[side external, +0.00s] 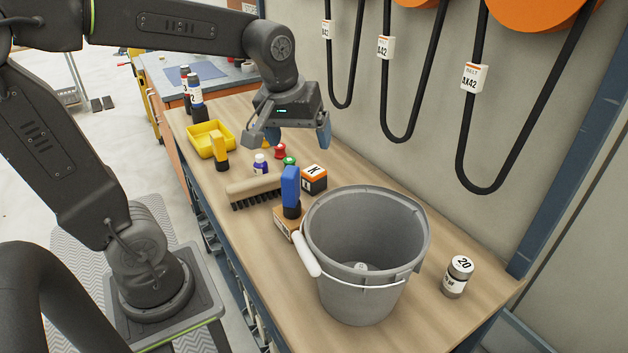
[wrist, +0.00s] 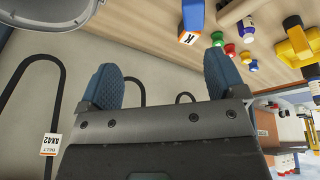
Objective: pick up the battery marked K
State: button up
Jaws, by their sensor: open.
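The battery marked K (side external: 314,180) is a small box with an orange and white top and dark sides. It sits on the wooden bench (side external: 460,322) between a blue block-shaped tool and the wall, behind the grey bucket. In the wrist view the battery (wrist: 188,38) shows its white K face near the top, beyond the fingertips and right of the middle. My gripper (side external: 287,133) is open and empty above the bench, higher than the battery and farther back along the bench. Its two blue fingertips also show in the wrist view (wrist: 160,75).
A grey bucket (side external: 338,265) stands in front of the battery. The blue tool (side external: 290,187) stands close on its left, beside a brush (side external: 254,186). Red (side external: 280,151) and green knobs, a purple-labelled bottle (side external: 260,165) and a yellow bin (side external: 204,148) lie farther back. Belts hang on the wall.

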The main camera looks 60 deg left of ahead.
jog(key=w+a+f+n+g, duration=0.2)
jog(key=w+a+f+n, duration=0.2)
jog(key=w+a+n, duration=0.35)
jog(key=n+g, duration=0.2)
jog(key=n, duration=0.3)
send_over(314, 170)
notch_tip(314, 170, down, 6)
jog(key=shift+m, duration=0.25)
jog(key=f, duration=0.5)
jog(key=s+f, duration=0.1)
jog(key=f, duration=0.4)
jog(key=w+f, duration=0.1)
jog(key=f, duration=0.1)
jog(key=shift+f, duration=0.6)
jog(key=shift+c, duration=0.4)
jog(key=c, duration=1.1)
